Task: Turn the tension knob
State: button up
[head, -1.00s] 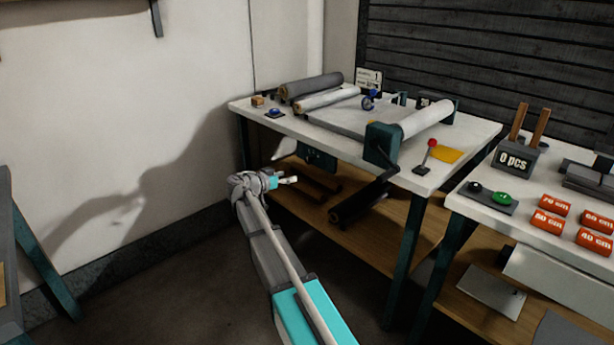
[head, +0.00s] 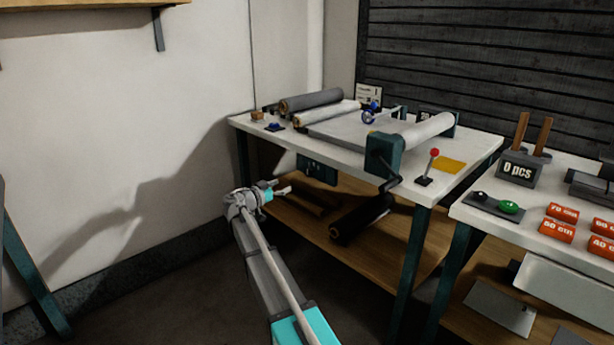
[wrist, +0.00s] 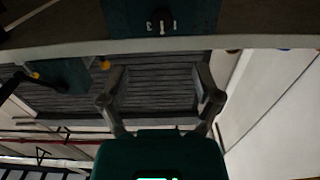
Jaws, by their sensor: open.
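A dark knob (wrist: 163,19) with pale marks around it is on a teal panel (wrist: 208,14) at the top of the wrist view. In the head view a teal box (head: 318,170) hangs under the left part of the roll table; no knob can be made out on it. My gripper (head: 280,187) is in front of the table's left end, below top height and apart from the box. In the wrist view my gripper (wrist: 158,84) has its fingers spread with nothing between them, and the knob lies beyond the fingertips.
A dark roll (head: 362,217) lies on the wooden shelf (head: 315,226) below. The floor left of my arm is clear.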

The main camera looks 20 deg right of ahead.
aim_at(308, 174)
jog(key=x, duration=1.3)
jog(key=shift+d, duration=0.2)
jog(key=c, duration=1.1)
jog(key=shift+a+f, duration=0.1)
jog(key=shift+a, duration=0.35)
grip_shut()
jog(key=shift+d, duration=0.35)
